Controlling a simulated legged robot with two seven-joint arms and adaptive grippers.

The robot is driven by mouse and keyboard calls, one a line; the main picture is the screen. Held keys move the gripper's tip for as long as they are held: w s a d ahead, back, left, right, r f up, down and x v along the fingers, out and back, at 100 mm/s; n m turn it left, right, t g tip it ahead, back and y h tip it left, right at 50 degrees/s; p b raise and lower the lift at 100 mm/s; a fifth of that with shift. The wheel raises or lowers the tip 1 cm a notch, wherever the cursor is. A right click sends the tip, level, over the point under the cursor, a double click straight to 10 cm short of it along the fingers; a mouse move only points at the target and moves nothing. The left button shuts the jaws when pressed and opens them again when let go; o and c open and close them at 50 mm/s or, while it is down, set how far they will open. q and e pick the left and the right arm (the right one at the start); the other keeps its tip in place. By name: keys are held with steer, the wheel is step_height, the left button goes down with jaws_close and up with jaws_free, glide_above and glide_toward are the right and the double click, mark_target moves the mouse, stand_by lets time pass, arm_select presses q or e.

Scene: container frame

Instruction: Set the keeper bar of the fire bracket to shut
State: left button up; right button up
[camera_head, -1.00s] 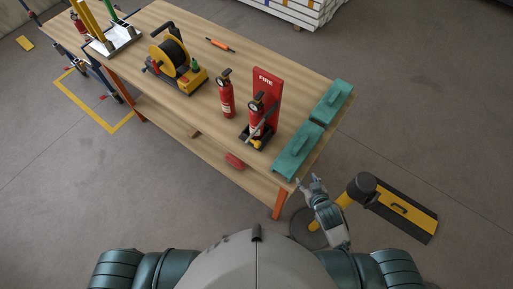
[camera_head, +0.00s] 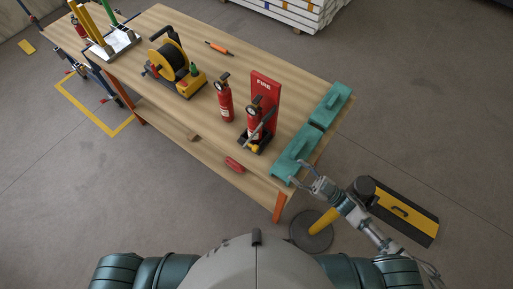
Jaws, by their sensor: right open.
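The fire bracket (camera_head: 266,92) is a red upright plate marked FIRE with a dark base, standing near the right end of the workbench. A red extinguisher (camera_head: 254,122) stands in it. The keeper bar (camera_head: 263,127) looks like a thin grey bar with a yellow end, slanting across the extinguisher's front; whether it is latched is too small to tell. My right gripper (camera_head: 304,175) is open and empty, by the bench's near right corner and beside the front teal box, apart from the bracket. My left gripper is out of view.
Two teal boxes (camera_head: 297,153) line the bench's right edge. A second extinguisher (camera_head: 224,98) stands left of the bracket, with a yellow hose reel (camera_head: 178,70) beyond. A black-and-yellow post (camera_head: 323,222) stands on the floor near my right arm.

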mark_target(256, 149)
steer(key=w+a, duration=0.2)
steer(key=a, duration=0.2)
steer(key=w+a+r+p, duration=0.1)
steer(key=w+a, duration=0.2)
steer(key=a, duration=0.2)
steer(key=w+a+r+p, duration=0.1)
steer(key=w+a, duration=0.1)
steer(key=a, duration=0.3)
steer(key=shift+w+a, duration=0.2)
steer(key=shift+w, duration=0.2)
jaws_close()
